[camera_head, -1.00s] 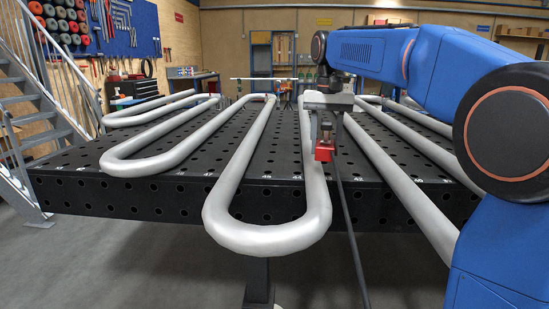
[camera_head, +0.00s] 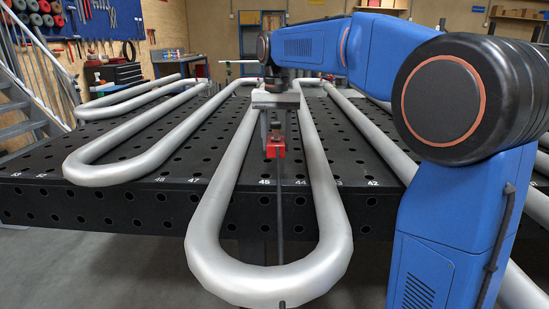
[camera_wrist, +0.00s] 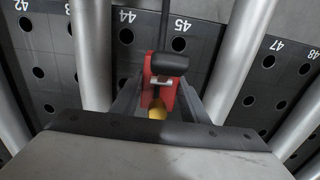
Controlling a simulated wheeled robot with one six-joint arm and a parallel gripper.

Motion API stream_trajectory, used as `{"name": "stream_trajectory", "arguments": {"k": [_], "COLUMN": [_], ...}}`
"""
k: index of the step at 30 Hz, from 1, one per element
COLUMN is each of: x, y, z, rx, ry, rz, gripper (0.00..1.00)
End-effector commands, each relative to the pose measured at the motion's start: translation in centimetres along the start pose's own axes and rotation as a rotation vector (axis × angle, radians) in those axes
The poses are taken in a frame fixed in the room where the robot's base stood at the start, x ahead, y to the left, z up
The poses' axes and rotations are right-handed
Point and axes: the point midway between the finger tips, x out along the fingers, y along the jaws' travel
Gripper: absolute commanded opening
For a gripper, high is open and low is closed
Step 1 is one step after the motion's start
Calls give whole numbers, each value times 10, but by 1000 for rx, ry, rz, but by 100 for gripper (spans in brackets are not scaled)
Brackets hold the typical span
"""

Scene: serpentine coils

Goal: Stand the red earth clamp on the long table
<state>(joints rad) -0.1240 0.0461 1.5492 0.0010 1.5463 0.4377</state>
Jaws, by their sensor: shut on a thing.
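The red earth clamp (camera_head: 275,146) is held in my gripper (camera_head: 275,128) above the long table, between the two legs of a grey pipe coil. A dark cable hangs from the clamp over the front edge. In the wrist view the red clamp (camera_wrist: 158,95), with a black part and a yellow part, sits between the fingers of my gripper (camera_wrist: 158,100), near the table numbers 44 and 45. The long table (camera_head: 150,205) is black with rows of round holes. I cannot tell how far the clamp's underside is from the tabletop.
The grey serpentine pipe (camera_head: 205,215) loops past the table's front edge around the clamp. More pipe runs lie left (camera_head: 120,172) and right (camera_head: 375,140). Strips of bare, holed tabletop show between the runs. A metal stair (camera_head: 25,95) stands at the left.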

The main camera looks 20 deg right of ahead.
Motion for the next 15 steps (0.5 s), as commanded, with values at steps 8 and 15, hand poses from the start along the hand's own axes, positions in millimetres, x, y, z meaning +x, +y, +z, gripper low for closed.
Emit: {"name": "stream_trajectory", "arguments": {"k": [8,15], "x": [14,43], "y": [0,0], "z": [0,0], "rx": [0,0], "ry": [1,0], "rz": [0,0], "gripper": [0,0]}}
